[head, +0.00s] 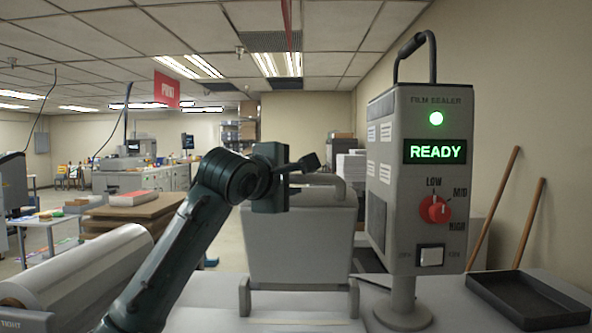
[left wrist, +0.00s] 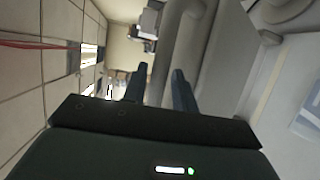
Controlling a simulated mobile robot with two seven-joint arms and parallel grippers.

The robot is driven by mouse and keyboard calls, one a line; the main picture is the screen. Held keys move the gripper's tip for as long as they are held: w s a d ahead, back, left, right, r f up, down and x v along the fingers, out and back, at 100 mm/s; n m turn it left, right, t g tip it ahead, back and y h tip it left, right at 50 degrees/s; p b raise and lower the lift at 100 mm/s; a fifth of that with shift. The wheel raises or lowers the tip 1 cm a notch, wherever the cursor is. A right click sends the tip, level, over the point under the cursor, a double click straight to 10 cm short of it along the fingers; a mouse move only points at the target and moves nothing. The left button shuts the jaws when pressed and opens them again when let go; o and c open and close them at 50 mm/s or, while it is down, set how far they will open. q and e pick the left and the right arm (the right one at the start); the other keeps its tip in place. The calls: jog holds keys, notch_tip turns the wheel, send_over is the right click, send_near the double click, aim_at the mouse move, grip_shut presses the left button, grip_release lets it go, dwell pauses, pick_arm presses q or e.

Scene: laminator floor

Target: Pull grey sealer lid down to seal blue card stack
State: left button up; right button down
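The grey sealer lid (head: 300,245) stands raised, nearly upright, in the middle of the head view. Its grey bar handle (head: 335,182) runs along the top edge. My left gripper (head: 304,168) is at the left part of this handle, with one dark fingertip showing above it. In the left wrist view the two fingers of my left gripper (left wrist: 160,83) are apart. The handle (left wrist: 180,35) passes between them, and I cannot tell whether they touch it. A pale blue patch (left wrist: 307,122) at the right edge may be the card stack. My right gripper is out of view.
The film sealer control box (head: 418,170) on its post stands close right of the lid, showing READY in green. A black tray (head: 530,298) lies at the right. A large film roll (head: 85,275) lies at the lower left. Open floor shows behind my left arm.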

pick_arm(q)
jog(key=shift+x, duration=1)
grip_shut()
